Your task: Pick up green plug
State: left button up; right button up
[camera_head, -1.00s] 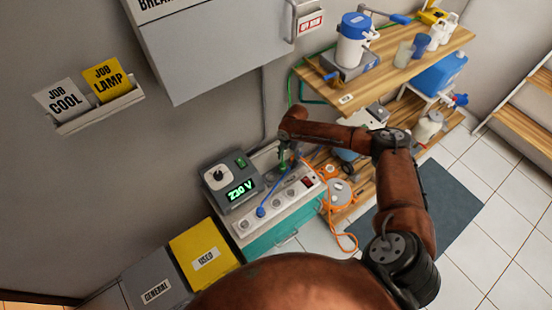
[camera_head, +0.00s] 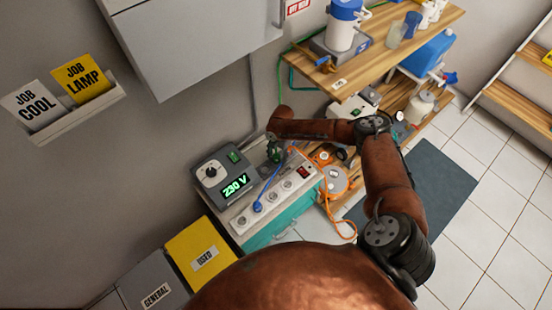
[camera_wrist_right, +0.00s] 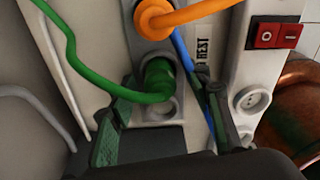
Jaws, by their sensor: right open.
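The green plug (camera_wrist_right: 157,75) with its thick green cable shows in the right wrist view, at a grey panel just below an orange plug (camera_wrist_right: 160,18). My right gripper (camera_wrist_right: 167,92) is open, with one finger on each side of the green plug; I cannot tell whether they touch it. In the head view my right gripper (camera_head: 275,152) points down at the back end of the white socket strip (camera_head: 270,198). The green plug is hard to make out there beside the dark fingers. My left gripper is not in view.
A blue cable (camera_wrist_right: 184,50) runs close by the right-hand finger. A red switch (camera_wrist_right: 275,33) and a socket (camera_wrist_right: 251,100) are to the right. A 230 V unit (camera_head: 225,172) stands beside the strip. Wooden shelves (camera_head: 400,45) stand behind.

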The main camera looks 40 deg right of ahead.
aim_at(276, 155)
grip_shut()
dwell(0.5)
jog(key=shift+r, duration=0.1)
jog(key=shift+r, duration=0.55)
notch_tip(276, 155, up, 2)
jog(key=shift+r+p, duration=0.2)
jog(key=shift+p, duration=0.45)
pick_arm(q)
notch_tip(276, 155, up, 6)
jog(key=p, duration=0.6)
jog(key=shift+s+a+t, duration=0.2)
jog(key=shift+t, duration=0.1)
pick_arm(e)
jog(key=s+a+r, duration=0.6)
jog(key=s+r, duration=0.3)
jog(key=s, duration=0.3)
jog(key=shift+s+a+r, duration=0.2)
jog(key=shift+a, duration=0.1)
